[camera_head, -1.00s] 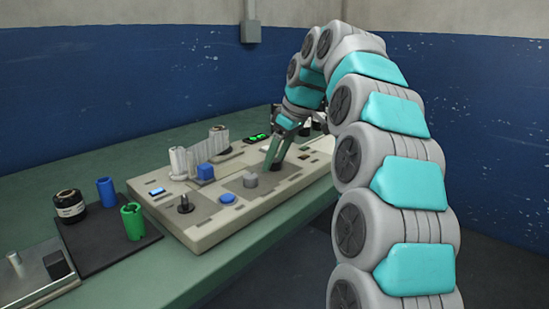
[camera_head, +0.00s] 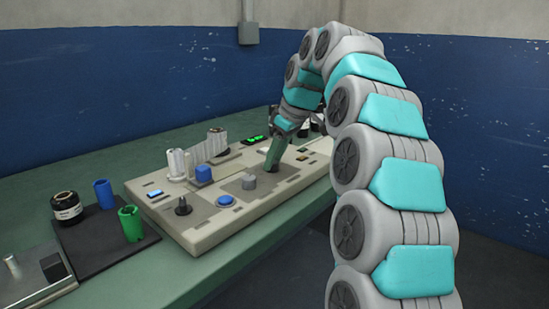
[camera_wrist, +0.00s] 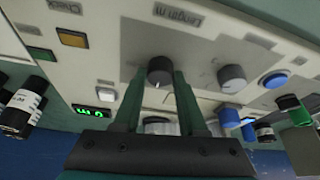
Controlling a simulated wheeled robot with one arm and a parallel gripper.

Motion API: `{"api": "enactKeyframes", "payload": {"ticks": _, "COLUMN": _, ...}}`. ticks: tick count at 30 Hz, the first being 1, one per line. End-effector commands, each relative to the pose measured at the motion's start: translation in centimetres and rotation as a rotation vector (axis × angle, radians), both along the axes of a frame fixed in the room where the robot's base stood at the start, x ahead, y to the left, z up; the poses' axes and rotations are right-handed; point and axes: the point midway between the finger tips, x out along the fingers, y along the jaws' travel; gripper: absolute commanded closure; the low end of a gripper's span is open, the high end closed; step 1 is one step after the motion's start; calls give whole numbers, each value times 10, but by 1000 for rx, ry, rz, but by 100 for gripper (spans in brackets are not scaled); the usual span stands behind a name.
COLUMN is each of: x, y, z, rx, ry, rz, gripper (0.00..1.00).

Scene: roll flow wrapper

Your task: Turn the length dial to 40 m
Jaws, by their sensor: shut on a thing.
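The length dial (camera_wrist: 160,70) is a dark round knob under the upside-down "Length m" label (camera_wrist: 178,17) in the wrist view. My gripper (camera_wrist: 158,74) is shut on it, with one green finger on each side. In the head view my gripper (camera_head: 272,166) points down at the panel (camera_head: 215,229) and hides the dial. The green display (camera_wrist: 92,112) is lit in the wrist view, but its digits are too small and tilted to read surely. It also shows in the head view (camera_head: 254,139).
A second grey knob (camera_wrist: 232,78) sits beside the held dial, with a blue button (camera_wrist: 274,80) past it. An amber button (camera_wrist: 73,39) is on the other side. Blue (camera_head: 104,194) and green (camera_head: 131,223) cylinders stand on a dark mat (camera_head: 92,236) at the left.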

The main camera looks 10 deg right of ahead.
Motion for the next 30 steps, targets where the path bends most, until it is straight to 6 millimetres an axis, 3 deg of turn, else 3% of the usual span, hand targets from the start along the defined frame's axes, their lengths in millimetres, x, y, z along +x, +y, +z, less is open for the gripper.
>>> {"api": "enactKeyframes", "payload": {"ticks": 8, "x": 0, "y": 0, "z": 2, "rx": 0, "ry": -7, "rz": -98, "gripper": 100}}
{"api": "enactKeyframes", "payload": {"ticks": 30, "x": -1, "y": 3, "z": 2, "rx": 1, "ry": -6, "rz": -614, "gripper": 100}}
